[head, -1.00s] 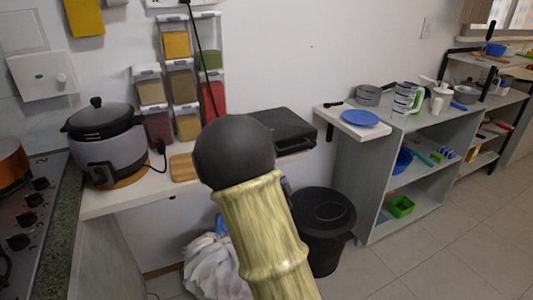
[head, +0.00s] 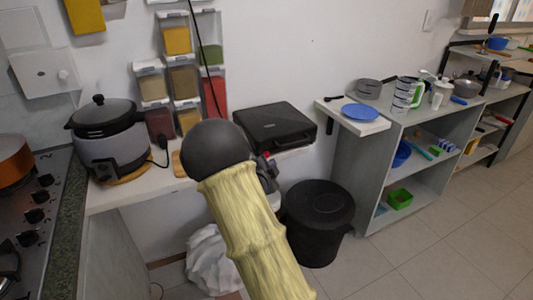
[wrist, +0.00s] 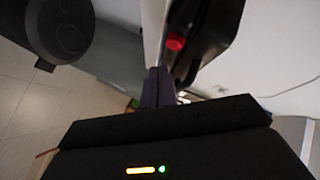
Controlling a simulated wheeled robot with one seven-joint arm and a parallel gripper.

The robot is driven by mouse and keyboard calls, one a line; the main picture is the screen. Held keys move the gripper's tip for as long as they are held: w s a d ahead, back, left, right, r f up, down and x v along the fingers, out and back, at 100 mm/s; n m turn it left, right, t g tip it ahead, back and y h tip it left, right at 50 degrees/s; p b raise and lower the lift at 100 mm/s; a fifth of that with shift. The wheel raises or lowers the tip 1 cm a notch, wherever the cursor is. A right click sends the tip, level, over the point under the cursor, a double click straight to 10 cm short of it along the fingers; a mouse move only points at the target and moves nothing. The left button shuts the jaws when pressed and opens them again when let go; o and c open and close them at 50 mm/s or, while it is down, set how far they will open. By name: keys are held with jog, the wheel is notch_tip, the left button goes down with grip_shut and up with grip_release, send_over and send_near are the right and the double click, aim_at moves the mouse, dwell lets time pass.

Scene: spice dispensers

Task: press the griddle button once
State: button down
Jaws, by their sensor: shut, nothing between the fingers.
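The griddle (head: 275,125) is a black, closed, flat appliance on the white counter, right of the spice dispensers. In the wrist view its black body (wrist: 212,25) fills the upper right. A small red button-like part (wrist: 175,43) shows on the griddle's near side there, just beyond my fingertips and slightly right. My gripper (wrist: 158,82) is shut and empty, its dark fingers together and apart from the red part as far as I can tell. In the head view my arm hides most of the gripper and the griddle's front left corner.
A black bin (head: 318,225) stands on the floor below the griddle, beside a white bag (head: 212,262). A rice cooker (head: 108,140) stands on the counter at left. A shelf with a blue plate (head: 360,112) is at right. A dark cable hangs before the dispensers.

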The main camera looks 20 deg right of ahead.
jog(key=shift+w, duration=0.65)
jog(key=shift+w, duration=0.15)
dwell(1.4)
jog(key=shift+w, duration=0.3)
jog(key=shift+w, duration=0.4)
dwell(0.8)
jog(key=shift+s+b, duration=0.45)
jog(key=shift+s, duration=0.35)
jog(key=shift+s, duration=0.1)
